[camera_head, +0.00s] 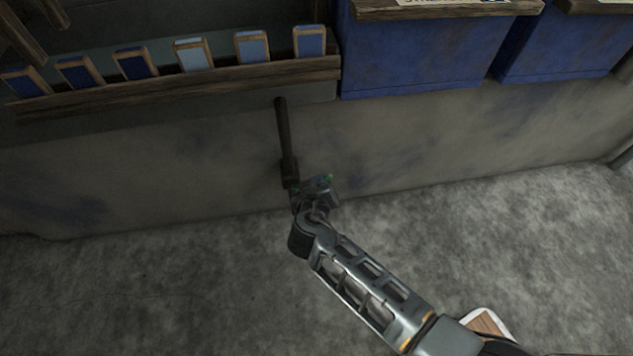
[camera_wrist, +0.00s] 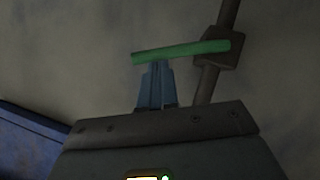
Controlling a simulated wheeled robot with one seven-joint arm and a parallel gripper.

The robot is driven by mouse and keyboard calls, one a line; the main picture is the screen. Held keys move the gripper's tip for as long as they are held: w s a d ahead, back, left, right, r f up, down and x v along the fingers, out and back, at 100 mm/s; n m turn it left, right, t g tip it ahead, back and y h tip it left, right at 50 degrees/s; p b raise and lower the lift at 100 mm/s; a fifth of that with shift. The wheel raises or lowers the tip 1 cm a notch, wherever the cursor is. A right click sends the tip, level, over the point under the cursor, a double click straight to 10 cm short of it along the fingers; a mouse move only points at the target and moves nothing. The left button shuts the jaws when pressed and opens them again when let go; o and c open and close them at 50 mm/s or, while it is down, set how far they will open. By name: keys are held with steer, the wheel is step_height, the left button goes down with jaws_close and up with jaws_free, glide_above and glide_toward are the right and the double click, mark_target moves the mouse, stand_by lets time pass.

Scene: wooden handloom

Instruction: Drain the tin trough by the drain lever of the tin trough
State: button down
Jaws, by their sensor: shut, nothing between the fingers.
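A green lever (camera_wrist: 180,51) sticks out sideways from a dark block (camera_wrist: 219,47) on a thin dark pipe (camera_wrist: 207,84) in the wrist view. In the head view the pipe (camera_head: 284,135) runs down the grey wall to the block (camera_head: 289,174), and only small green bits show by my gripper. My gripper (camera_head: 318,185) is at the lower end of the pipe. In the wrist view its blue-grey fingers (camera_wrist: 156,68) are shut and empty, their tips right at the lever's edge; I cannot tell whether they touch. I cannot make out the tin trough for certain.
A wooden shelf (camera_head: 180,88) with several blue wood-framed blocks is above left. Two blue bins (camera_head: 420,55) with wooden tops stand at upper right. The grey wall (camera_head: 140,175) is behind the pipe. The floor (camera_head: 150,290) at lower left is clear.

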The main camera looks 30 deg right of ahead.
steer(key=shift+s+d+f+m+y+b, duration=0.2)
steer(key=shift+d+f+m+y+b, duration=0.35)
steer(key=shift+f+m+y+b, duration=0.15)
steer(key=shift+r, duration=0.1)
